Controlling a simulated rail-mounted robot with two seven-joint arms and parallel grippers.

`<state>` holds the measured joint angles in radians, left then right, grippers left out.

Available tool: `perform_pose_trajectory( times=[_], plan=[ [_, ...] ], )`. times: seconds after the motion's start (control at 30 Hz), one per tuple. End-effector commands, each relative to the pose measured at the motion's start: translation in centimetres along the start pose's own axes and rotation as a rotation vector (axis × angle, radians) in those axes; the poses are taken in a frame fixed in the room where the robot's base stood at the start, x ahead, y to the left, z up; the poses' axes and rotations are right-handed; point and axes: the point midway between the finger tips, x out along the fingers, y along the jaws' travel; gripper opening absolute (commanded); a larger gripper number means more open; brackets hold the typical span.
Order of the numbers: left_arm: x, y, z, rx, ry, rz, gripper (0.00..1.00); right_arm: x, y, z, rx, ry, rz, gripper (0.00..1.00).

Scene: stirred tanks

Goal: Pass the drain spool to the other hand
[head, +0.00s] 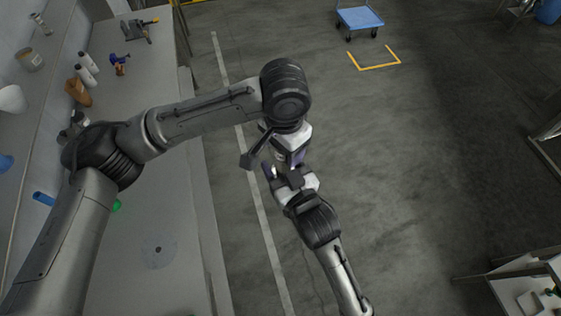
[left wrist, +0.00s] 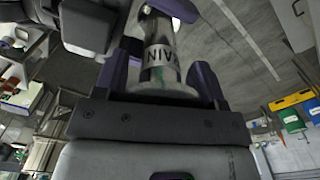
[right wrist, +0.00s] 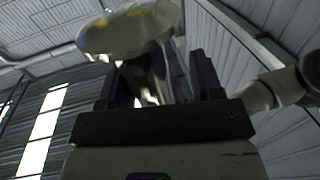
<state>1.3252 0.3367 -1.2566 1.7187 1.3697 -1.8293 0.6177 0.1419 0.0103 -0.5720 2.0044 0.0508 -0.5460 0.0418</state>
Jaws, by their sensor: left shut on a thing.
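The drain spool (left wrist: 160,48) is a shiny metal pipe piece with a dark-lettered label band and a wide round flange. In the left wrist view it stands between the purple fingers of my left gripper (left wrist: 160,78), which is shut on it. In the right wrist view the spool's flange (right wrist: 125,30) looms large, and its body reaches between the fingers of my right gripper (right wrist: 158,85). Those fingers stand apart, with a gap showing beside the spool. In the head view my left gripper (head: 290,155) and right gripper (head: 283,172) meet closely and mostly hide the spool.
A long grey bench (head: 150,210) on the left carries bottles, a blue tool (head: 119,62) and a flat disc (head: 159,250). A blue cart (head: 360,18) stands far back. A white-topped table (head: 520,290) is at lower right. The floor around the grippers is open.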

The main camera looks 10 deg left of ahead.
Motion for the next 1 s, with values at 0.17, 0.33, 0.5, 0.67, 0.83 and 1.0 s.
perform_pose_trajectory(
  times=[0.17,0.33,0.5,0.67,0.83,1.0],
  plan=[
    [-0.05,0.01,-0.05,0.0,0.003,0.0,0.36,-0.01,-0.09,-0.02,0.0,0.0,-0.002,0.41],
    [-0.06,0.03,-0.08,0.0,0.004,0.001,0.35,-0.01,-0.18,-0.06,0.0,0.002,-0.004,0.25],
    [-0.07,0.04,-0.11,0.0,0.005,0.001,0.67,-0.01,-0.26,-0.17,0.0,0.004,-0.005,0.09],
    [-0.05,0.04,-0.07,0.0,0.003,0.001,0.82,-0.01,-0.17,-0.12,0.0,0.003,-0.003,0.04],
    [-0.02,0.1,-0.03,0.002,0.002,0.002,0.94,0.0,-0.07,-0.08,0.0,0.002,-0.002,0.05],
    [0.01,0.24,0.02,0.006,0.0,0.004,0.94,0.03,0.0,-0.03,0.0,0.0,0.0,0.05]
  ],
)
